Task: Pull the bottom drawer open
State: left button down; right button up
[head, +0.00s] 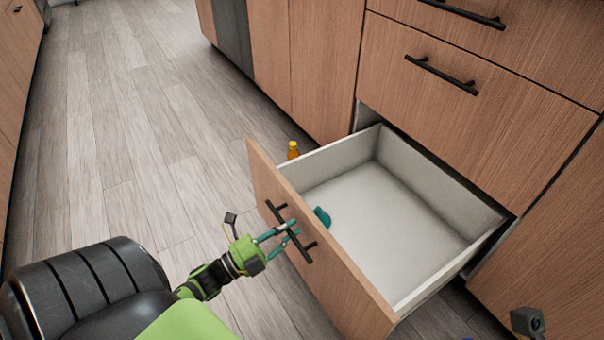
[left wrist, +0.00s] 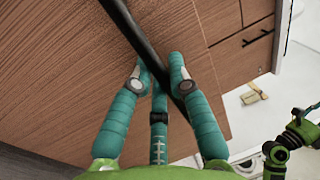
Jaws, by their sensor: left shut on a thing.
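The bottom drawer (head: 395,215) is pulled well out, with its pale inside in plain view. Its wooden front carries a black bar handle (head: 305,252). My left gripper (head: 281,231) is shut on this handle, its teal fingers around the bar. In the left wrist view the fingers (left wrist: 160,78) lie on both sides of the dark bar (left wrist: 130,27), close against the wooden front. In that view a green and black part of my right arm (left wrist: 288,142) shows at the right; its fingers are not clear.
A small teal shape (head: 322,215) shows inside the drawer by its front; I cannot tell what it is. An orange bottle (head: 293,150) stands on the floor beyond the drawer. Closed drawers (head: 480,100) are above. The wooden floor (head: 120,130) at left is clear.

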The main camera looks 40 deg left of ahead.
pick_arm(q)
jog(key=shift+s+a, duration=0.2)
jog(key=shift+s, duration=0.4)
jog(key=c, duration=1.2)
grip_release()
jog(key=shift+o, duration=0.2)
jog(key=v, duration=1.2)
jog(key=shift+f, duration=0.1)
